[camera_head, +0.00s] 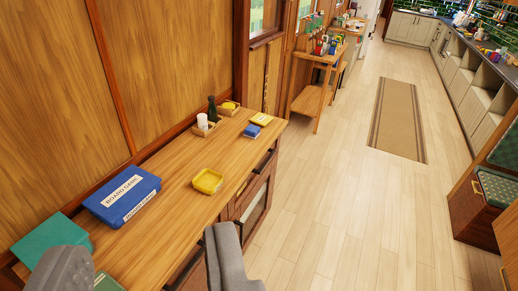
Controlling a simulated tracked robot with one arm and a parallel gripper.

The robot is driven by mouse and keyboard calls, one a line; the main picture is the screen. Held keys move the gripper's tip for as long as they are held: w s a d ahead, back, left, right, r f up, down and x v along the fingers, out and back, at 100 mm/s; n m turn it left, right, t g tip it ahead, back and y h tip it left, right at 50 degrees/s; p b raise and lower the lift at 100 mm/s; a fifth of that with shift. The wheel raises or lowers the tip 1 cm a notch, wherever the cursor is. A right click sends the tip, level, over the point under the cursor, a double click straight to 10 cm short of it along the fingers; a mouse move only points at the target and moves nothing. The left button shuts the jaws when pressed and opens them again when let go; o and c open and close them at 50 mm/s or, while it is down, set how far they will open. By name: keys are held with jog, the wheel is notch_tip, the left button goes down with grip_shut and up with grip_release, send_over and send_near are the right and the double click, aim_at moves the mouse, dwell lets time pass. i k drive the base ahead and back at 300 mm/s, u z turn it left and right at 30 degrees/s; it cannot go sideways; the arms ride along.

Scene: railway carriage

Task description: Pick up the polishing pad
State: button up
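My gripper (143,245) shows as two grey fingers at the bottom edge, spread wide apart with nothing between them. They are over the near end of the wooden desk (160,215). I cannot tell for sure which thing is the polishing pad. A yellow square item (207,181) lies on the desk, ahead and to the right of the fingers, apart from them.
A blue board game box (123,194) and a teal box (52,240) lie on the desk's left. A wooden tray (230,109) with a dark bottle and white container stands by the wall. Right of the desk, the floor is clear up to a brown rug (398,120).

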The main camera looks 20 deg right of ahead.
aim_at(251, 132)
jog(key=z, duration=1)
jog(key=i, duration=2.85)
jog(key=u, duration=0.8)
jog(key=i, duration=0.3)
jog(key=u, duration=0.15)
